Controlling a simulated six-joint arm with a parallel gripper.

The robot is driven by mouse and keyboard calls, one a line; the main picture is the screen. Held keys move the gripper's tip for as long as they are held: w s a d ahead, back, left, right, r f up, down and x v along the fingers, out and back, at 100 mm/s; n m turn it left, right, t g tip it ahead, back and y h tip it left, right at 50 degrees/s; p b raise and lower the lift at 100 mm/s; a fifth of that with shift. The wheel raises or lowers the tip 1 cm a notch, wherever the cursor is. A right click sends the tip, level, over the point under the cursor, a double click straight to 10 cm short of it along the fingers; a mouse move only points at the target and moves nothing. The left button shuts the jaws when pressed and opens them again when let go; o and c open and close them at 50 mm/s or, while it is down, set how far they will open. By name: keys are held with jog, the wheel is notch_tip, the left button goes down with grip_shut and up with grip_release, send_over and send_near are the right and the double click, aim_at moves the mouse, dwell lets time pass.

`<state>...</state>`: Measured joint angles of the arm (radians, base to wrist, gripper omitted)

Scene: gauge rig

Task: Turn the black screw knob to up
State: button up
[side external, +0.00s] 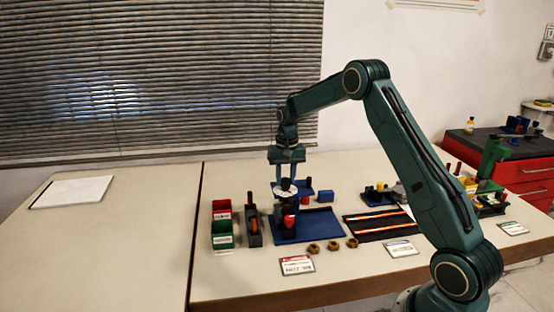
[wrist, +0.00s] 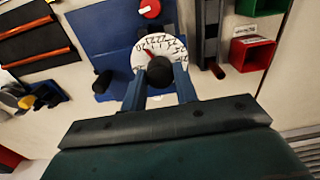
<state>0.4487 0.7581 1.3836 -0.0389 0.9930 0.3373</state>
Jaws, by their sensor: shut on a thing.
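The black screw knob (wrist: 159,72) sits at the near edge of a white dial (wrist: 176,46) with black markings in the wrist view. A red pointer on the dial points to the upper left in that view. My gripper (wrist: 160,80) has one blue finger on each side of the knob and is shut on it. In the side view my gripper (side external: 286,178) reaches straight down onto the dial (side external: 284,190), and its fingers partly hide the knob. The dial stands on a dark rig on a blue base plate (side external: 318,226).
A red knob (wrist: 150,8) is close to the dial. Red (side external: 222,208) and green (side external: 222,236) bins stand at the left, beside a dark holder (side external: 253,226). Several brass nuts (side external: 332,246) lie in front. The table's left half is mostly clear, with a white pad (side external: 72,192).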

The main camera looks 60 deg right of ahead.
aim_at(285, 178)
jog(key=n, duration=1.2)
jog(key=shift+r, duration=0.1)
dwell(0.4)
jog(key=o, duration=1)
jog(key=shift+c, duration=0.2)
notch_tip(285, 178, up, 14)
jog(key=shift+d, duration=0.15)
